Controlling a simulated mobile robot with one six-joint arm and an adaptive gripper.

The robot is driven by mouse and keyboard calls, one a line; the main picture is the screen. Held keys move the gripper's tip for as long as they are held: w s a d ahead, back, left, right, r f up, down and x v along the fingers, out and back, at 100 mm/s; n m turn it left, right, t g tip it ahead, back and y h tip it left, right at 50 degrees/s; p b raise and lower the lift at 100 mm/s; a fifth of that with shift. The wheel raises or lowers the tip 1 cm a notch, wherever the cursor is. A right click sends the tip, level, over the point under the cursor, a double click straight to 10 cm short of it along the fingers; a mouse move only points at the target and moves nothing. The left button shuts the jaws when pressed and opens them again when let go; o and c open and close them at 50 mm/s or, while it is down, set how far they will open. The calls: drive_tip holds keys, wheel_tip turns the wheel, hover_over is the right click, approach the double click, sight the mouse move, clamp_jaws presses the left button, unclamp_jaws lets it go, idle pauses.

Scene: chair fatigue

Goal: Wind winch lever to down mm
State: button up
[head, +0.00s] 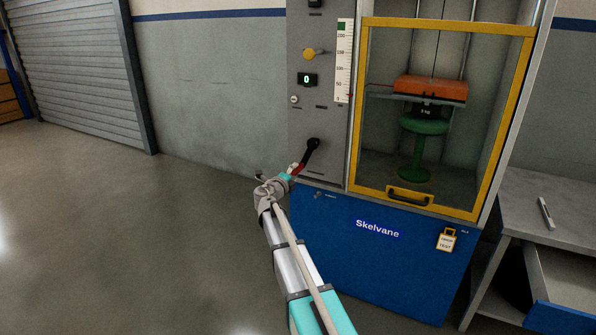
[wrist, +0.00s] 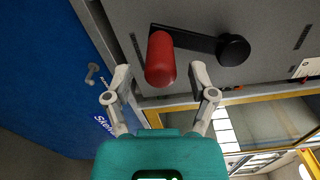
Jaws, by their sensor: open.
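The winch lever (head: 310,149) is a black crank arm on the grey panel of the test machine, with a red handle (head: 299,169) at its lower left end. In the wrist view the red handle (wrist: 160,60) points toward me, and the black arm (wrist: 190,38) runs right to a round black hub (wrist: 233,50). My gripper (head: 290,174) is at the handle. In the wrist view my gripper (wrist: 158,80) is open, with one finger on each side of the handle's near end and gaps showing on both sides. The mm scale (head: 343,62) is above the lever.
A yellow-framed door (head: 440,28) is closed over an orange block (head: 431,89) above a green stool (head: 424,126). A display (head: 307,80) reads 0, near a yellow knob (head: 309,53). A grey bench (head: 560,200) stands at right. The floor at left is clear.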

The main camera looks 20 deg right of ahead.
drive_tip(key=v, duration=0.7)
drive_tip(key=shift+s+a, duration=0.15)
drive_tip(key=shift+a, duration=0.1)
drive_tip(key=c, duration=0.6)
drive_tip(key=shift+w+a+m, duration=0.15)
drive_tip(key=shift+w+m, duration=0.1)
drive_tip(key=shift+m, duration=0.65)
clamp_jaws()
drive_tip(key=w+a+n+g+h+p, duration=0.1)
drive_tip(key=w+a+n, duration=0.1)
drive_tip(key=n, duration=1.5)
drive_tip(key=w+a+r+n+g+h+p, duration=0.1)
drive_tip(key=a+n, duration=0.4)
drive_tip(key=n, duration=1.3)
drive_tip(key=w+g, duration=0.1)
drive_tip(key=w, duration=0.1)
drive_tip(key=shift+w+r+g, duration=0.25)
drive_tip(key=shift+w+g, duration=0.05)
drive_tip(key=shift+w, duration=0.05)
